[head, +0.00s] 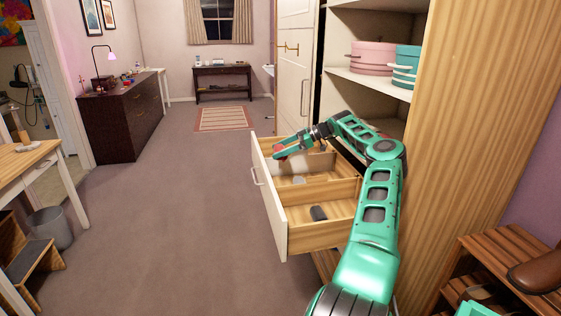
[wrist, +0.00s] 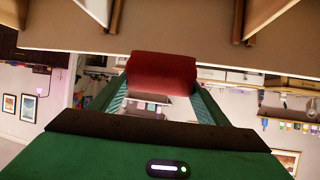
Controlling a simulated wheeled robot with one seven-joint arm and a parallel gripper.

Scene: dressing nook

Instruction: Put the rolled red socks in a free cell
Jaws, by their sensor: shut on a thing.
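My green gripper (head: 286,148) is shut on the rolled red socks (wrist: 162,74), which sit between its two fingers in the wrist view. In the head view only a small red part of the socks (head: 280,151) shows beside the fingers. They are at the far end of the open drawer (head: 271,204), close behind its white front. Wooden dividers (head: 322,189) split the drawer into cells. A dark grey roll (head: 319,213) lies in the near cell and a pale grey roll (head: 299,180) in a middle one.
The drawer sticks out of a wardrobe with a shelf (head: 370,82) holding a pink box (head: 371,57) and a teal box (head: 405,66) above. A wooden side panel (head: 480,120) stands to the right. The carpet (head: 180,220) to the left is clear.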

